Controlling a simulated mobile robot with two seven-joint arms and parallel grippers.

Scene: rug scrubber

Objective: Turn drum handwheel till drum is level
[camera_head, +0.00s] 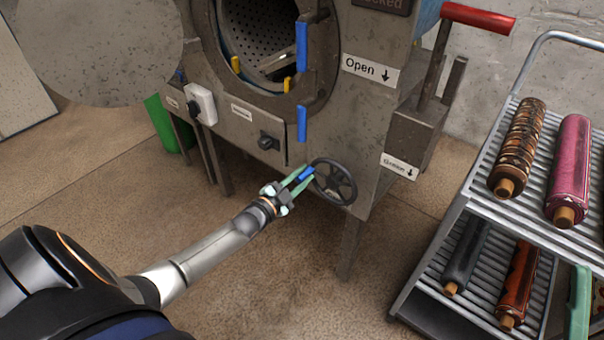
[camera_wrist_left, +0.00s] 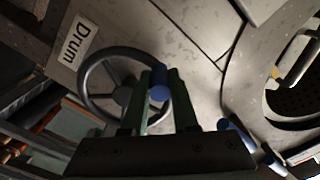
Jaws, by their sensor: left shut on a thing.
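The dark drum handwheel (camera_head: 348,186) is on the lower front of the grey scrubber, with a blue knob (camera_head: 306,173) at its left rim. My left gripper (camera_head: 303,179) is shut on this knob. In the left wrist view, the wheel (camera_wrist_left: 88,74) lies beside a "Drum" label (camera_wrist_left: 75,44). The blue knob (camera_wrist_left: 159,88) sits between the two green fingers (camera_wrist_left: 162,102) there. The perforated drum (camera_head: 258,28) shows inside the round opening; I cannot tell its exact tilt.
A slatted cart (camera_head: 455,215) with rolled rugs (camera_head: 518,145) stands at the right. The round door (camera_head: 100,50) hangs open at upper left. Bare floor (camera_head: 290,280) lies in front.

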